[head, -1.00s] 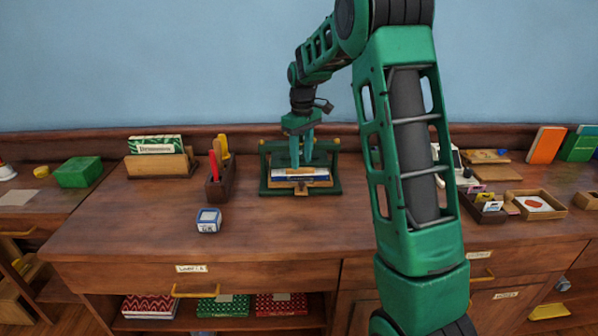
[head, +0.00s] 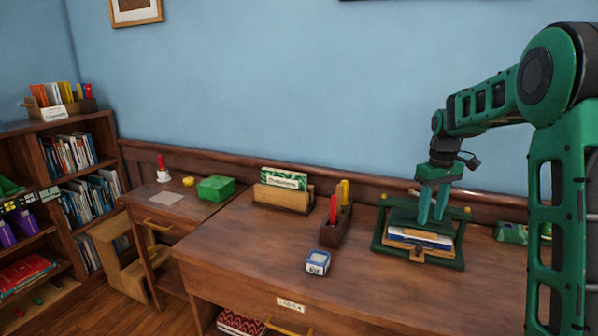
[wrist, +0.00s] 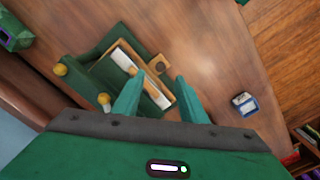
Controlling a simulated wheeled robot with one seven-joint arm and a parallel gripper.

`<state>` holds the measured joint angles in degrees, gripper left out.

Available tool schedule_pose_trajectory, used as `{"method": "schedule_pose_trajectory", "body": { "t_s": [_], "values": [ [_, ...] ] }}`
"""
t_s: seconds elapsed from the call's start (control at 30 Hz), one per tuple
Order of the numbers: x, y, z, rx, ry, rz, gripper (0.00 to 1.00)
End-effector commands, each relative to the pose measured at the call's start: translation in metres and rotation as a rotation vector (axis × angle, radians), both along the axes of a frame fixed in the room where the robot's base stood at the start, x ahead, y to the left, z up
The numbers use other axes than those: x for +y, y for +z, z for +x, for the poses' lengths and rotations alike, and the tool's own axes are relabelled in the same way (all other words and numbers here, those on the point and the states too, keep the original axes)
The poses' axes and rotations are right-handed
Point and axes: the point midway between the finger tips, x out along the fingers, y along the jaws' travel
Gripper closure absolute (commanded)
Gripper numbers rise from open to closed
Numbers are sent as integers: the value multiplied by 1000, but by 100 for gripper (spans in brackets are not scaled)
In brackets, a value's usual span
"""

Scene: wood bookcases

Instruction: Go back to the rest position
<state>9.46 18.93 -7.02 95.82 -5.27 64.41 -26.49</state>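My gripper (head: 432,208) is at the end of my green arm, on the right of the head view. It points down over a green press-like stand (head: 380,243) on the wooden desk. In the wrist view its two teal fingers (wrist: 160,97) are apart with nothing between them. A small stack of books (head: 420,238), one with a blue spine, lies in the stand below the fingers. The stand and the pale book edge also show under the fingers in the wrist view (wrist: 130,65).
Left of the stand are a dark pen holder (head: 335,230), a small blue-and-white block (head: 318,262) and a wooden card holder (head: 283,195). A green box (head: 215,189) sits farther left. A bookcase (head: 70,165) stands at the far left.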

Motion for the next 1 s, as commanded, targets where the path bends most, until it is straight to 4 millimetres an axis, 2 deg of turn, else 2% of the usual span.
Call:
{"method": "schedule_pose_trajectory", "body": {
  "t_s": [0.2, 0.47, 0.7, 0.8, 0.9, 1.0],
  "values": [
    [-6, 25, -83, -5, -178, -7, 62],
    [-4, 32, -196, -5, -416, -7, 62],
    [8, 16, -301, 0, -624, 1, 62],
    [15, 4, -339, 1, -700, 4, 62],
    [21, -7, -368, 3, -759, 8, 62],
    [25, -15, -387, 7, -797, 10, 62]
  ]
}}
